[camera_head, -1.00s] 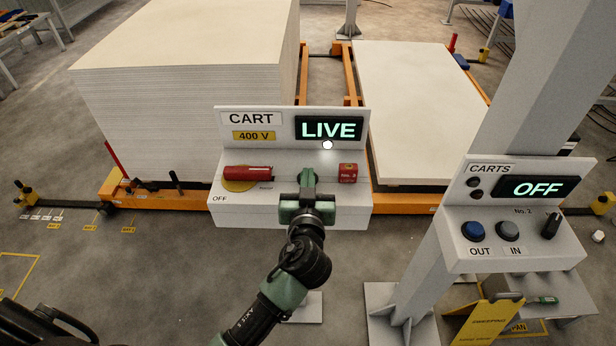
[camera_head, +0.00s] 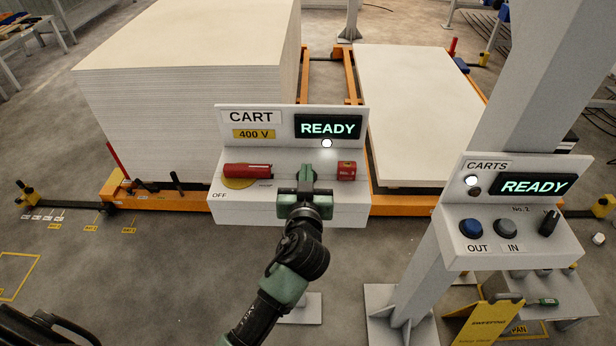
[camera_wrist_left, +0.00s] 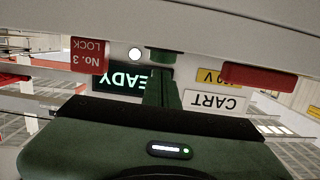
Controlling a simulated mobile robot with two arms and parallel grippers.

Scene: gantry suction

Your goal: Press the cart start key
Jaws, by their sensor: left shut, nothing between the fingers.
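The cart console (camera_head: 225,212) is a pale box with a "CART 400 V" panel. Its display (camera_head: 328,128) reads READY in green, with a lit white lamp (camera_head: 327,143) below. My left gripper (camera_head: 306,172) is shut and empty over the console's top, between a red handle and a red lock. In the left wrist view, where the panel appears upside down, a green round key (camera_wrist_left: 162,57) stands at the tips of my fingers (camera_wrist_left: 160,82). I cannot tell whether they touch. My gripper hides the key in the head view.
A red handle (camera_head: 248,170) and a red No. 3 lock (camera_head: 346,171) flank my gripper closely. A CARTS box (camera_head: 462,250) on a grey post stands at right, reading READY. Pale board stacks (camera_head: 190,110) on orange carts stand behind.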

